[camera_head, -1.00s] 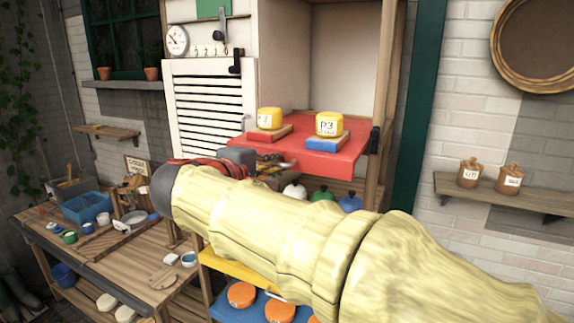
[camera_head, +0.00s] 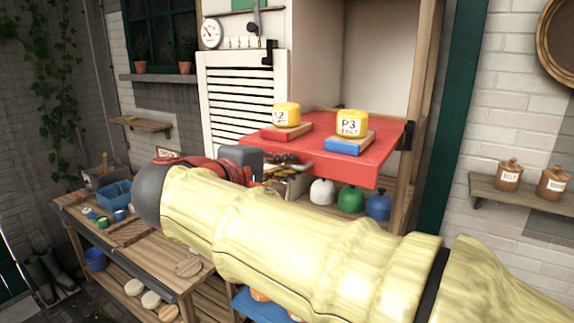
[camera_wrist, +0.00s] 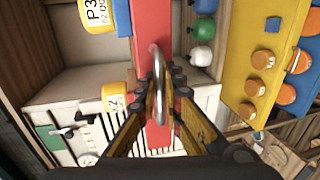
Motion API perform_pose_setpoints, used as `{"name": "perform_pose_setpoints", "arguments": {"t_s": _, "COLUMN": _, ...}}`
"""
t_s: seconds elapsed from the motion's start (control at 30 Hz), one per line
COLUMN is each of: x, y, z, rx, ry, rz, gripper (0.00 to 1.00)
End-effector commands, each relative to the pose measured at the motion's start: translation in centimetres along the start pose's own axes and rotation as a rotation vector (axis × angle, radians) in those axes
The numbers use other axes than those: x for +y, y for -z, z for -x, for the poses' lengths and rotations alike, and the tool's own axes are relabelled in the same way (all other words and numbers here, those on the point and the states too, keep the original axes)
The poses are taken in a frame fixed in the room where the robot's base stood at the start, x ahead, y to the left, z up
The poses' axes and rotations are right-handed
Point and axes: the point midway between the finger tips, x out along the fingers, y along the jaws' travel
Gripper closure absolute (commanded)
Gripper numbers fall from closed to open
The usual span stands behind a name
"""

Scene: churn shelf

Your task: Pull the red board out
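The red board (camera_head: 300,157) juts out of the tall cabinet, its front end toward the left, and my gripper is at that end. In the wrist view the board (camera_wrist: 152,25) is a vertical red strip with a metal loop handle (camera_wrist: 157,75) on its front. My gripper (camera_wrist: 163,88) has a finger on each side of the handle and appears shut on it; exact contact is unclear.
A cluttered workbench (camera_head: 145,255) is at lower left. A wall shelf (camera_head: 520,200) with two brown jars is at right.

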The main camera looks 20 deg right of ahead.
Motion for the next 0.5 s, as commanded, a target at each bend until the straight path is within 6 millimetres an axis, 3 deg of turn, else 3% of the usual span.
{"name": "perform_pose_setpoints", "arguments": {"t_s": 0.37, "x": 0.0, "y": 0.0, "z": 0.1, "rx": 0.001, "ry": -0.001, "rz": -0.001, "gripper": 0.87}}
{"name": "perform_pose_setpoints", "arguments": {"t_s": 0.5, "x": 0.1, "y": 0.1, "z": 1.1, "rx": 0.003, "ry": -0.001, "rz": -0.001, "gripper": 0.87}}
